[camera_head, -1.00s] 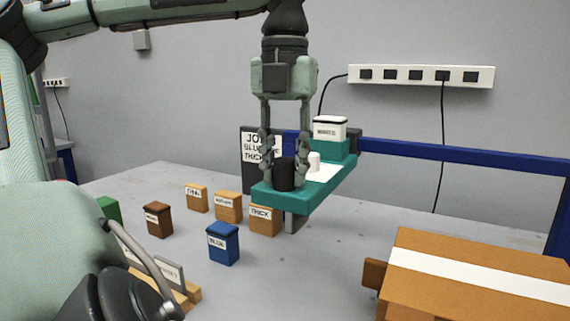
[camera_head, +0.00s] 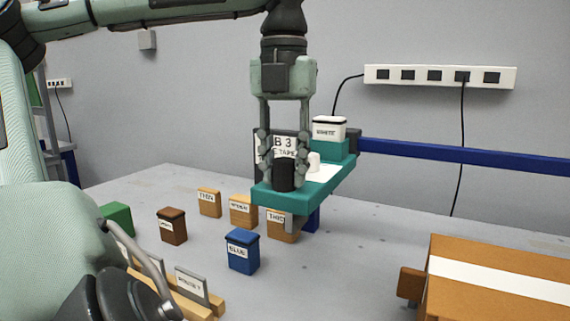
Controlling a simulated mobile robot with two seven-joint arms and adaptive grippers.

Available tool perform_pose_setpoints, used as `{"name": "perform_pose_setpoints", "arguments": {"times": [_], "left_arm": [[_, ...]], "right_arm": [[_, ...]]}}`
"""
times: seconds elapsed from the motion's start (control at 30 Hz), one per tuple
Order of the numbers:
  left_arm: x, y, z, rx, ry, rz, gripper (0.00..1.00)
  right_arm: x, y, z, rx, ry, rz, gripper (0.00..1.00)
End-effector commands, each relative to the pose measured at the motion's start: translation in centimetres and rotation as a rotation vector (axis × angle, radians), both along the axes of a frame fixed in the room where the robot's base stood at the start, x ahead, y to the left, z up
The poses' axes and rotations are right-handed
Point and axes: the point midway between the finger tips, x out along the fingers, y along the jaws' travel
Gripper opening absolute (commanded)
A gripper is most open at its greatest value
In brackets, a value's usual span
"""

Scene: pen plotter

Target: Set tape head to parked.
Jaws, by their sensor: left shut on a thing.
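My left gripper (camera_head: 284,160) points down in the middle, shut on a black cylindrical knob (camera_head: 284,176). The knob stands at the near end of a teal arm (camera_head: 318,190), which I take to be the tape head. The teal arm reaches back to a blue rail (camera_head: 440,154). It carries a small white peg (camera_head: 314,161) and a white block with a black lid, labelled WHITE (camera_head: 327,129). My fingers partly hide a job sign (camera_head: 292,143); "B 3" and "TAPE" can be read. My right gripper is not in view.
Blocks stand on the grey table (camera_head: 350,265): blue (camera_head: 243,252), brown (camera_head: 172,226), green (camera_head: 118,217) and several tan ones (camera_head: 242,210). A rack with a labelled plate (camera_head: 191,284) is at front left. A brown box (camera_head: 500,285) fills the lower right.

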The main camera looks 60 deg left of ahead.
Motion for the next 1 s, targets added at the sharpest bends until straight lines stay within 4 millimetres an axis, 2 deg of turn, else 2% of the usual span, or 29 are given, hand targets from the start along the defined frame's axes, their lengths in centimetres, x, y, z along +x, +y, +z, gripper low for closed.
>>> {"name": "perform_pose_setpoints", "arguments": {"times": [0.03, 0.07, 0.23, 0.5, 0.63, 0.77, 1.0], "left_arm": [[-0.1, 0.4, 0.2, 0.012, 0.0, 0.007, 0.0], [-0.1, 0.4, 0.3, 0.012, 0.0, 0.007, 0.31], [0.0, 0.3, 0.2, 0.01, 0.001, 0.006, 0.51], [0.0, 0.2, 0.1, 0.006, 0.001, 0.004, 0.51], [0.0, 0.2, 0.9, 0.007, 0.002, 0.004, 0.51], [0.0, 0.2, 3.0, 0.008, -0.001, 0.007, 0.51], [0.0, 0.2, 8.2, 0.008, -0.001, 0.008, 0.51]], "right_arm": [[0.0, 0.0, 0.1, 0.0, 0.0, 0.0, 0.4], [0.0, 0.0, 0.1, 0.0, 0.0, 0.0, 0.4], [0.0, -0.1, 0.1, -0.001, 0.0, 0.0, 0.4], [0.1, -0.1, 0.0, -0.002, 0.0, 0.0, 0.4], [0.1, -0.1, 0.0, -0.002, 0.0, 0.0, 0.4], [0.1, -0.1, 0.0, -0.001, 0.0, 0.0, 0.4], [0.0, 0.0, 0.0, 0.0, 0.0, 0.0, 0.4]]}}
